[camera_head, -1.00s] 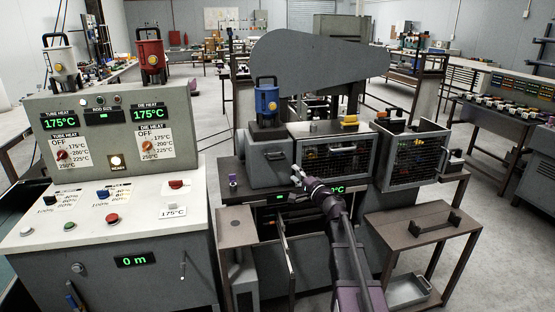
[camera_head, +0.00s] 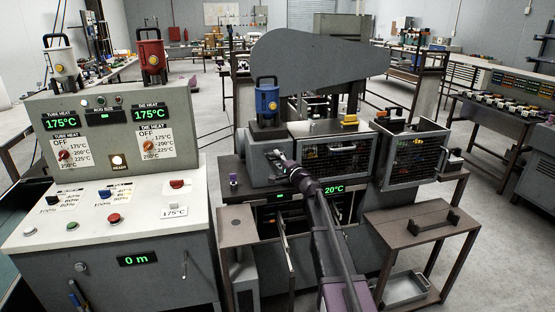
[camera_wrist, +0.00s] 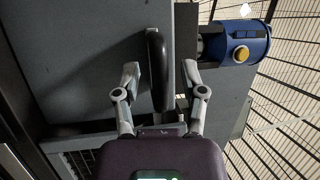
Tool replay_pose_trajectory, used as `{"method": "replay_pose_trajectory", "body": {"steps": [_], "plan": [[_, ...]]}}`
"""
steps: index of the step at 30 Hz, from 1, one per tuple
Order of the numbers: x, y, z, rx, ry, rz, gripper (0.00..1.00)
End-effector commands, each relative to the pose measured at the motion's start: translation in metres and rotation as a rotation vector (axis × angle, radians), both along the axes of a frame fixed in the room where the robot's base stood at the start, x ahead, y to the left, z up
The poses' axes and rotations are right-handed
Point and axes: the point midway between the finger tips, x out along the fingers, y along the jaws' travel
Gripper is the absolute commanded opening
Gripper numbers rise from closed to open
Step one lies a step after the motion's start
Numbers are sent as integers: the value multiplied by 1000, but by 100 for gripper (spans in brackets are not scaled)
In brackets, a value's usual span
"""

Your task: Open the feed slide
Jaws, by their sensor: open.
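The feed slide appears to be the grey box front (camera_head: 262,172) below the blue canister (camera_head: 267,101), left of the mesh guard. Its dark bar handle (camera_wrist: 156,60) shows in the wrist view against a flat grey panel (camera_wrist: 85,60). My gripper (camera_head: 276,157) is at the front of this box. In the wrist view my gripper (camera_wrist: 160,75) is open, with one finger on each side of the handle's near part. I cannot tell whether either finger touches it. In the head view the handle is mostly hidden by my gripper.
A mesh guard (camera_head: 333,153) with a yellow handle (camera_head: 349,120) stands right of the box, and an opened mesh door (camera_head: 411,160) is further right. The control console (camera_head: 110,215) stands at left. A small side table (camera_head: 415,226) is at front right.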

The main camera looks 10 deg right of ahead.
Motion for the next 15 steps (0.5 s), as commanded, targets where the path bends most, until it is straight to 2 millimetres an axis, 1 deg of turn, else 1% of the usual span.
{"method": "replay_pose_trajectory", "body": {"steps": [6,8,9,11,12,15], "plan": [[0,0,0,0,0,0,54],[0,0,0,0,0,0,36],[0,0,0,0,0,0,24],[0,0,0,0,0,0,6],[0,0,0,0,0,0,0],[0,0,0,0,0,0,0]]}}
